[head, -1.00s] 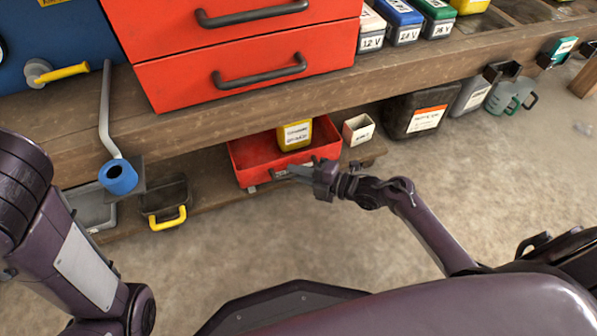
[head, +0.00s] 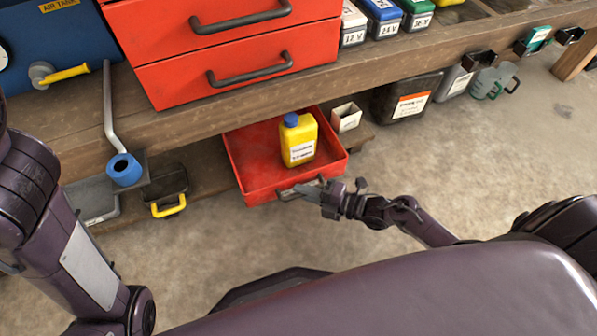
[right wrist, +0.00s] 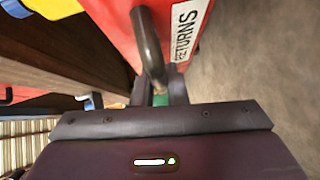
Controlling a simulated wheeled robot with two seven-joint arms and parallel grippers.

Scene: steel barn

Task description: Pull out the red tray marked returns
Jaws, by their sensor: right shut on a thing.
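The red tray (head: 262,184) sticks out from the low shelf under the workbench, toward me. A yellow bottle with a blue cap (head: 298,142) stands upright in it. In the right wrist view the tray's front (right wrist: 120,40) carries a white label reading RETURNS (right wrist: 188,30) and a dark bar handle (right wrist: 149,45). My right gripper (head: 312,190) is at the tray's front and shut on that handle; the fingers show on either side of it in the right wrist view (right wrist: 160,92). My left arm is at the left of the head view, but its gripper is out of sight.
A small white box (head: 346,118) stands right of the tray. A black bin with a yellow handle (head: 166,190) is to its left, beside a grey bin (head: 92,200). A blue-ended bar (head: 123,168) juts from the bench. The floor (head: 450,180) ahead is clear.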

